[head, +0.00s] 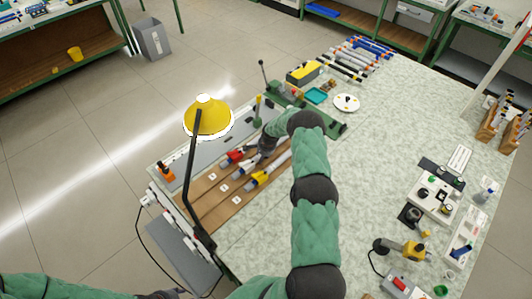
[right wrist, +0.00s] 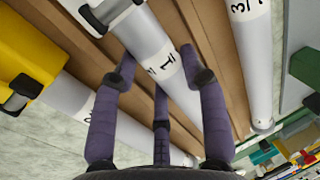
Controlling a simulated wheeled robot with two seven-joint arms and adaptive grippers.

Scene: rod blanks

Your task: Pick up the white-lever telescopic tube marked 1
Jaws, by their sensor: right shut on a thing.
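In the head view, the tubes lie side by side on a brown slotted board (head: 207,205). My right gripper (head: 262,150) reaches down over the middle one. In the right wrist view, my right gripper (right wrist: 158,75) has its purple fingers shut around the white-lever tube (right wrist: 143,32). The tube's white label shows a 1 and is partly hidden by the fingers. Its pale clamp (right wrist: 108,12) is at the top edge. Whether the tube is clear of the board cannot be told. My left gripper (head: 165,294) is at the bottom edge of the head view, mostly cut off.
A yellow-lever tube (head: 257,180) lies close on one side and a red-lever tube (head: 235,156) on the other. A yellow lamp (head: 208,117) stands left of the board.

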